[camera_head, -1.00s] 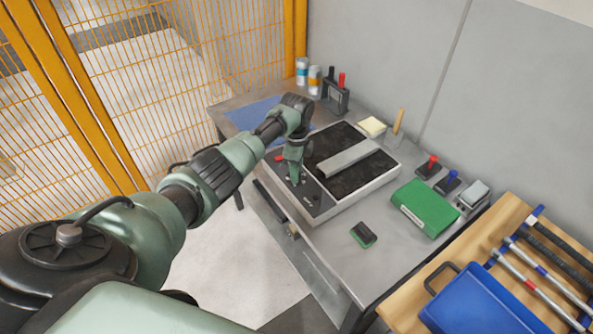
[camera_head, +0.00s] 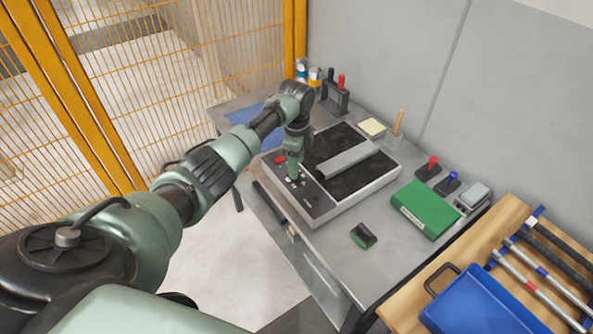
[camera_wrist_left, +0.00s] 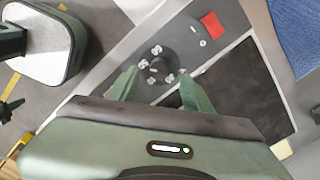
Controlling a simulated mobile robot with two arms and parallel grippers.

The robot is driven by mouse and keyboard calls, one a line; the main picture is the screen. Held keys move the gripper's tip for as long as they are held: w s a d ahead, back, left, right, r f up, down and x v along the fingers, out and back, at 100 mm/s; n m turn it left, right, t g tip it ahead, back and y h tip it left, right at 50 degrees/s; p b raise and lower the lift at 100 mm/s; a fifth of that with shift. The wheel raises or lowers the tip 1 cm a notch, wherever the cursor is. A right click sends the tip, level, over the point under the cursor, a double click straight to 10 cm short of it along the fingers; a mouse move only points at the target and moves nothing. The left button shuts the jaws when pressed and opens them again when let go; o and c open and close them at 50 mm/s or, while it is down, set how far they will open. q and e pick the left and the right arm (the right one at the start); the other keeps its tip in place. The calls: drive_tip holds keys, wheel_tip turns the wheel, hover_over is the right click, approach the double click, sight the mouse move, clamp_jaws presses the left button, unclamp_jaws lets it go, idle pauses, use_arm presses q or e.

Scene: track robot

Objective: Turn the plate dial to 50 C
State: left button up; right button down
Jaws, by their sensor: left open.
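The plate unit (camera_head: 366,191) is a pale box with a dark top and a dark control panel at its front left. My left gripper (camera_head: 293,178) points down over that panel and largely hides the dial in the head view. A red switch (camera_wrist_left: 212,25) is on the same panel. My right gripper is not in view.
A grey bar (camera_head: 347,158) lies across the plate top. A green box (camera_head: 423,208) and a small green-and-black block (camera_head: 363,235) are to the right on the grey table (camera_head: 335,250). A blue bin (camera_head: 480,305) is at lower right. A yellow mesh fence (camera_head: 245,60) stands behind.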

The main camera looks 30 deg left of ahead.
use_arm(q)
drive_tip(key=shift+r, duration=2)
